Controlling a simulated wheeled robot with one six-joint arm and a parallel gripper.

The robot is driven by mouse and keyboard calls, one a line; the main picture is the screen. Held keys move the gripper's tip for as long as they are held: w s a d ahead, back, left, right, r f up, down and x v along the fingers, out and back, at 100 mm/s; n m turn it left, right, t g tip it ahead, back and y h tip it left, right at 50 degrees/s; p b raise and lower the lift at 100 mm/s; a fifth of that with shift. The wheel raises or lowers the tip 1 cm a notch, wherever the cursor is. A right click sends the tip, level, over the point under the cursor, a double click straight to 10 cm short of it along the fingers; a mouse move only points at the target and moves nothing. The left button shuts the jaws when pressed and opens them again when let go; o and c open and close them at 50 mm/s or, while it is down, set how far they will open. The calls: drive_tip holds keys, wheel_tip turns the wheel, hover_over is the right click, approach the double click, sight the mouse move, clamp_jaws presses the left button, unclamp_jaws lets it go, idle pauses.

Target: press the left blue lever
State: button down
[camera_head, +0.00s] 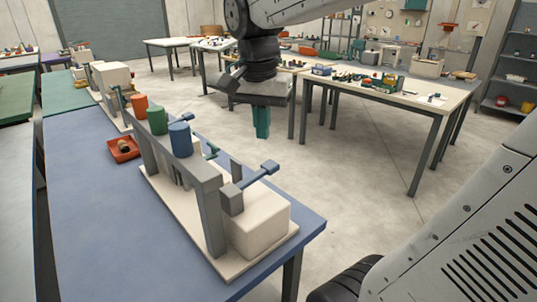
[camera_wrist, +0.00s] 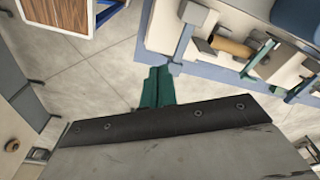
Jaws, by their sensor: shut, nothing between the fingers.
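The spiral winder has a grey frame (camera_head: 205,182) on a pale base, with orange, green and blue spools on top. A blue lever (camera_head: 250,176) sticks out from a grey block at its near end. A second blue lever (camera_head: 211,151) shows partly behind the frame; I cannot tell which one is called left. My gripper (camera_head: 262,134) has teal fingers, shut and empty, above and beyond the winder. Its fingertips (camera_wrist: 160,70) appear apart from the lever.
The winder stands on a blue-topped table (camera_head: 85,200). A red tray (camera_head: 123,149) sits left of the frame. A tan roller (camera_wrist: 231,46) lies between the levers in the wrist view. A cluttered workbench (camera_head: 420,98) stands behind at right, with open floor between.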

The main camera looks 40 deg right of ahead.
sight(269, 164)
drive_tip(key=w+d+r+m, duration=0.1)
drive_tip(key=w+d+m, duration=0.4)
drive_tip(key=w, duration=0.1)
drive_tip(key=shift+w+d+r+m+g+h, duration=0.2)
drive_tip(key=shift+w+r+m+g+h, duration=0.1)
drive_tip(key=shift+m, duration=0.1)
drive_tip(key=shift+f, duration=0.1)
drive_tip(key=f, duration=0.4)
drive_tip(key=d+f, duration=0.1)
drive_tip(key=f, duration=0.9)
drive_tip(key=shift+d, duration=0.4)
